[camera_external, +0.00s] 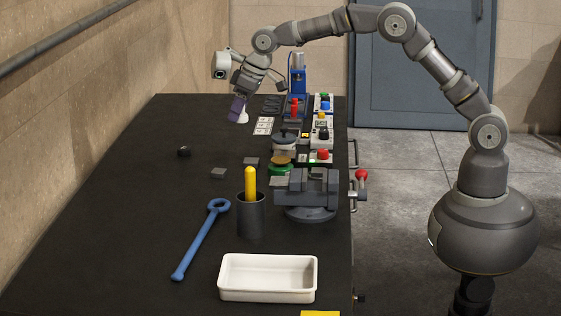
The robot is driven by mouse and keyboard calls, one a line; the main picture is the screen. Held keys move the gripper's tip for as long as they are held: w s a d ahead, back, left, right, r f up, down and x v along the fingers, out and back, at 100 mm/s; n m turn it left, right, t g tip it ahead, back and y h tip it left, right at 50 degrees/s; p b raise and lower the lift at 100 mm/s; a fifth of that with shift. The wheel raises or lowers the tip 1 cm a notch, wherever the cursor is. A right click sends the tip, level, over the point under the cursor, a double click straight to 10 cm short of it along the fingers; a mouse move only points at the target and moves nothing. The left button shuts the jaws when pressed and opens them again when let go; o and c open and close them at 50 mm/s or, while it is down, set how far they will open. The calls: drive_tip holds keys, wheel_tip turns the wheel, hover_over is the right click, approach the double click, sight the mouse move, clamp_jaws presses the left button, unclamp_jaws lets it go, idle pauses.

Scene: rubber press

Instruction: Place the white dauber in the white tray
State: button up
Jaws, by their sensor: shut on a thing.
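My gripper (238,108) is at the far end of the dark table, pointing down. It is shut on a small white thing (243,117), which looks like the white dauber. Only its flared lower end shows below the fingers; the rest is hidden. I cannot tell whether it touches the table. The white tray (268,296) is at the near end of the table, empty, well away from my gripper.
Between them stand a vise (306,194), a dark cup (250,217) holding a yellow stick (250,182), and a blue wrench (200,240) lying flat. Control boxes with coloured buttons (323,154) and a blue press (297,84) line the right edge. The table's left side is mostly clear.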

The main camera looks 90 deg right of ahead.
drive_tip(key=s+a+n+y, duration=0.15)
drive_tip(key=s+a, duration=0.25)
drive_tip(key=a, duration=0.7)
drive_tip(key=s+a+n+y, duration=0.1)
drive_tip(key=s+a+n, duration=0.2)
drive_tip(key=a, duration=0.7)
drive_tip(key=s+a+n+g+y, duration=0.1)
drive_tip(key=s+a+n, duration=0.5)
drive_tip(key=s+a, duration=1.1)
drive_tip(key=f, duration=1)
drive_tip(key=a+f, duration=0.1)
drive_tip(key=f, duration=0.5)
drive_tip(key=shift+s, duration=0.1)
drive_tip(key=b, duration=0.2)
hover_over(266, 286)
drive_tip(key=shift+s+d+f, duration=0.1)
drive_tip(key=shift+s+f, duration=0.05)
drive_tip(key=shift+f, duration=0.6)
drive_tip(key=shift+w+f+b, duration=0.15)
drive_tip(key=shift+w+b, duration=0.05)
drive_tip(key=shift+b, duration=0.15)
wheel_tip(266, 286, down, 3)
drive_tip(key=shift+f+b, duration=0.2)
drive_tip(key=shift+b, duration=0.5)
drive_tip(key=shift+r, duration=0.15)
